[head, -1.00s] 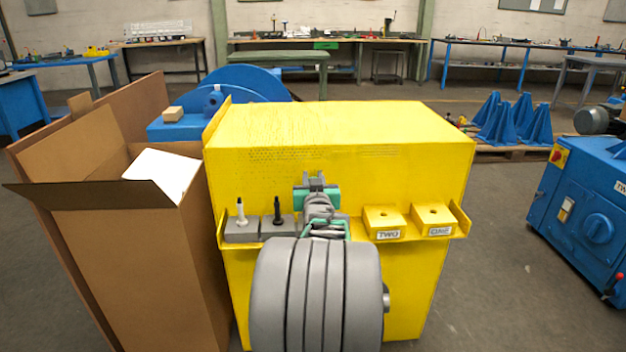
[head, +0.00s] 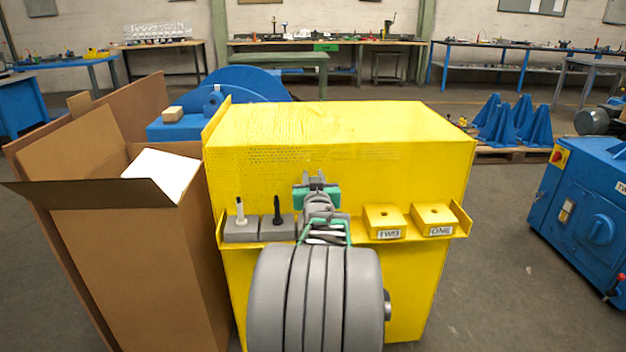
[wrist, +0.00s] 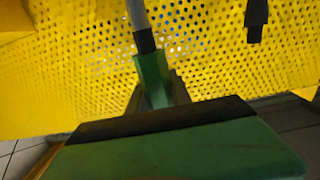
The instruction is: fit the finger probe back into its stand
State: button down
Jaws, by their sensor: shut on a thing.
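My gripper (head: 317,178) is in front of the yellow machine's face, between the grey blocks and the yellow blocks. In the wrist view my gripper (wrist: 155,88) is shut on a slim probe (wrist: 152,75) with a green lower part, black collar and grey shaft. The probe points away from my gripper toward perforated yellow sheet; its far end is out of frame. Two yellow stand blocks, TWO (head: 384,222) and ONE (head: 433,219), each with an empty dark hole on top, are on the ledge to the right, apart from my gripper.
Two grey blocks (head: 241,231) on the ledge's left hold an upright white pin (head: 240,210) and black pin (head: 277,210). A black part (wrist: 257,15) shows in the wrist view. A cardboard box (head: 170,235) stands left; open floor (head: 490,270) lies right.

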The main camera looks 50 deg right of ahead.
jog(key=shift+f+b, duration=2.1)
jog(key=shift+b, duration=0.1)
jog(key=c, duration=1.1)
grip_release()
jog(key=p+v, duration=0.1)
jog(key=v, duration=0.7)
jog(key=shift+p, duration=0.3)
